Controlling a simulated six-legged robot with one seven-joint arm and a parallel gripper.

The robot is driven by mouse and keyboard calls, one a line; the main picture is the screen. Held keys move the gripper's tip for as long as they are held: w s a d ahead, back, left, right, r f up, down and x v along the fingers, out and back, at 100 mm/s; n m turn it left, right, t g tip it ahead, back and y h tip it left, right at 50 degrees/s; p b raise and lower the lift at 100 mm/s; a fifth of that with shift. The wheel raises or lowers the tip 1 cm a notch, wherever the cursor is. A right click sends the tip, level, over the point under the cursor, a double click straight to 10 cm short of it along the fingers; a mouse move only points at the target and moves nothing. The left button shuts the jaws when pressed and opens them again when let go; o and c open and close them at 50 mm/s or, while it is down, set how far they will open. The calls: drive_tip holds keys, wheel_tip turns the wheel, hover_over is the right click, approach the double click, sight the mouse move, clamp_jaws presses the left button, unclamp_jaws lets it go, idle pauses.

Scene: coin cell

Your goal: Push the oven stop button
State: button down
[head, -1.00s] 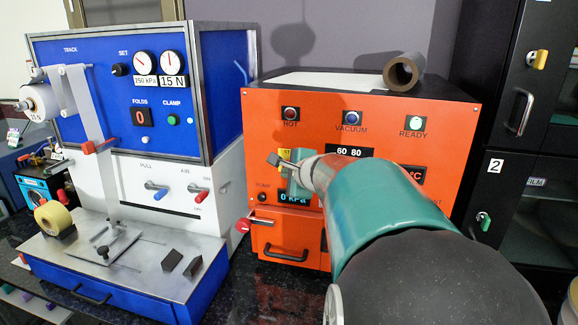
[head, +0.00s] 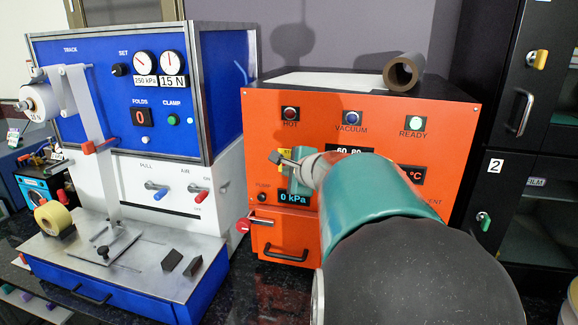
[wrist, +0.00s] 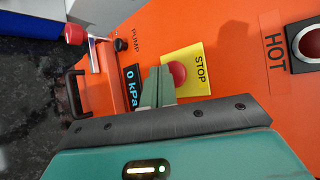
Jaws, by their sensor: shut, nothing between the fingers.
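The orange oven (head: 262,120) stands in the middle of the head view. Its red stop button (wrist: 178,74) sits on a yellow plate marked STOP (wrist: 198,68) in the wrist view. In the head view only a bit of the yellow plate (head: 285,155) shows beside my arm, and the button is hidden. My gripper (wrist: 155,82) is shut and empty. In the wrist view its teal fingertips are just left of the button and overlap its edge. I cannot tell whether they touch it. The button looks raised.
A 0 kPa display (wrist: 132,88), a black pump knob (wrist: 121,45) and a red-ended lever (wrist: 75,34) are left of the plate. The HOT lamp (wrist: 308,42) is to the right. A blue machine (head: 185,90) stands left of the oven, black cabinets (head: 500,130) right.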

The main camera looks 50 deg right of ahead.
drive_tip(key=shift+w+d, duration=0.15)
drive_tip(key=shift+d, duration=0.3)
idle(0.4)
drive_tip(key=shift+a, duration=0.15)
drive_tip(key=shift+s+a, duration=0.4)
drive_tip(key=shift+a, duration=0.4)
drive_tip(key=s+a, duration=0.2)
drive_tip(key=a, duration=0.3)
drive_tip(key=shift+s+a, duration=0.15)
drive_tip(key=shift+s, duration=0.25)
idle(1.0)
